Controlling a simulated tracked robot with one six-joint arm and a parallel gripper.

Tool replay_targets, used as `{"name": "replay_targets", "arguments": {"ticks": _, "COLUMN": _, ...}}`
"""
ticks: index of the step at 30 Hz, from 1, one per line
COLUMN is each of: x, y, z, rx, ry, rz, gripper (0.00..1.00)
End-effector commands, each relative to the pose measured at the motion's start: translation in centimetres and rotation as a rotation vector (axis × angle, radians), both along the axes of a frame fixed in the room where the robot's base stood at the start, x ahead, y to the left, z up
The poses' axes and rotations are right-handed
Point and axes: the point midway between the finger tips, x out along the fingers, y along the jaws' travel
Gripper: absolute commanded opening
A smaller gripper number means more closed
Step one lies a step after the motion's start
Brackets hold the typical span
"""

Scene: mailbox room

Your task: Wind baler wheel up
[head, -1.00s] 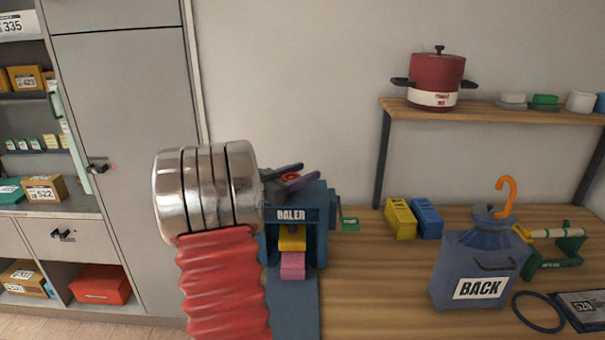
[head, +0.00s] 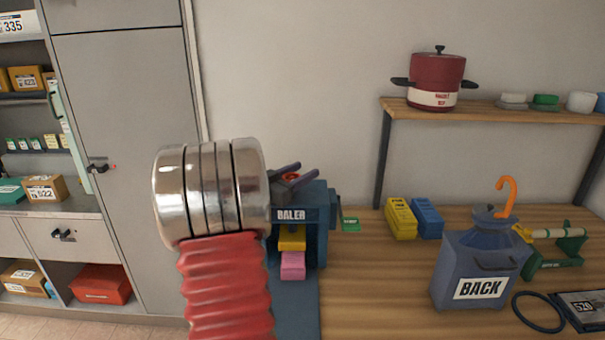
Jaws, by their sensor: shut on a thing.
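The baler (head: 314,245) is a blue machine with a "BALER" label, on the left end of the wooden table. A yellow block (head: 291,237) and a pink block (head: 292,266) show in its front opening. My gripper (head: 296,180) is at the baler's top, its dark fingers around a small red and orange part (head: 291,177), which looks like a bit of the wheel. It is shut on that part. The rest of the wheel is hidden behind my gripper and my silver and red arm, which also cover the baler's left side.
A green tag (head: 350,224) lies right of the baler. Yellow (head: 401,218) and blue (head: 427,217) blocks stand farther right. A blue "BACK" container (head: 477,265) with an orange hook (head: 507,195) stands at the right. A shelf (head: 480,109) holds a red pot (head: 436,80). Table front centre is clear.

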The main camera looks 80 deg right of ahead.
Motion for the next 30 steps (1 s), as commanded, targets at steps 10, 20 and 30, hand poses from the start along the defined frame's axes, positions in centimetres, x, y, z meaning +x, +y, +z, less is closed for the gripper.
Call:
{"name": "replay_targets", "arguments": {"ticks": 10, "x": 0.7, "y": -0.2, "z": 0.0, "rx": 0.002, "ry": 0.001, "rz": 0.190, "gripper": 0.22}}
{"name": "replay_targets", "arguments": {"ticks": 20, "x": 1.3, "y": -0.4, "z": 0.0, "rx": 0.003, "ry": 0.001, "rz": 0.356, "gripper": 0.22}}
{"name": "replay_targets", "arguments": {"ticks": 30, "x": 1.9, "y": -0.4, "z": -0.1, "rx": 0.002, "ry": 0.001, "rz": 0.490, "gripper": 0.22}}
